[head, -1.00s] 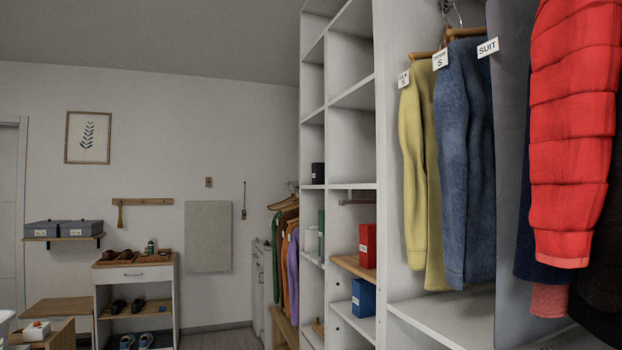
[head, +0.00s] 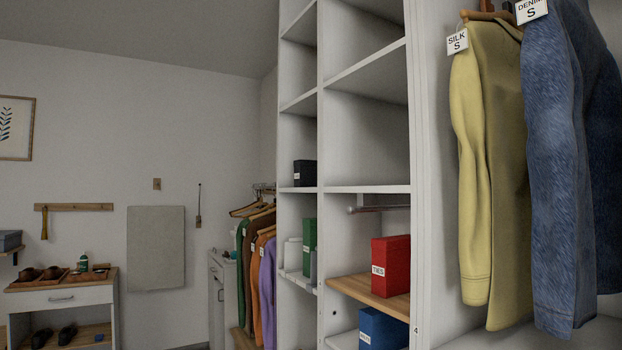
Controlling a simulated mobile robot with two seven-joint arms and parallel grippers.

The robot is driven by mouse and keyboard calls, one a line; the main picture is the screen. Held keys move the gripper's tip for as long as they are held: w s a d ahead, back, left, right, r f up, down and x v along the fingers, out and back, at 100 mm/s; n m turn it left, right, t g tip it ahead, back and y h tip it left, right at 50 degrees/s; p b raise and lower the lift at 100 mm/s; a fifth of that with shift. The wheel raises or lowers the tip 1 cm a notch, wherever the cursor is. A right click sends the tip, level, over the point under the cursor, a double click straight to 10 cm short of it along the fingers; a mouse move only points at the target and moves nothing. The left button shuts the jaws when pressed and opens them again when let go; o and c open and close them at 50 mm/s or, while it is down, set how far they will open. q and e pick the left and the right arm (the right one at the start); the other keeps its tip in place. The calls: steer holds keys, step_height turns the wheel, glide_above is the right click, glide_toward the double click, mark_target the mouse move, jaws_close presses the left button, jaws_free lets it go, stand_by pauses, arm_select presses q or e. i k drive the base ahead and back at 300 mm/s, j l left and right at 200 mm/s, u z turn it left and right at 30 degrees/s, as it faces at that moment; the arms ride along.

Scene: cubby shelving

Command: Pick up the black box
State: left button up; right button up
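The black box (head: 304,173) stands upright on a shelf of the narrow left column of the white cubby shelving, with a small white label on its front. It is above the compartment that holds a green box. Nothing touches it from the front. Neither of my grippers shows in the head view.
The white cubby shelving (head: 366,189) fills the middle. A green box (head: 309,246), a red box (head: 391,265) and a blue box (head: 383,328) stand in lower compartments. A yellow shirt (head: 488,160) and a denim garment (head: 566,170) hang at right. A shoe cabinet (head: 62,299) is at left.

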mark_target(305, 170)
steer(key=i+j+z, duration=0.1)
steer(key=i, duration=0.3)
steer(key=i+j+z, duration=0.15)
steer(key=i+j, duration=0.2)
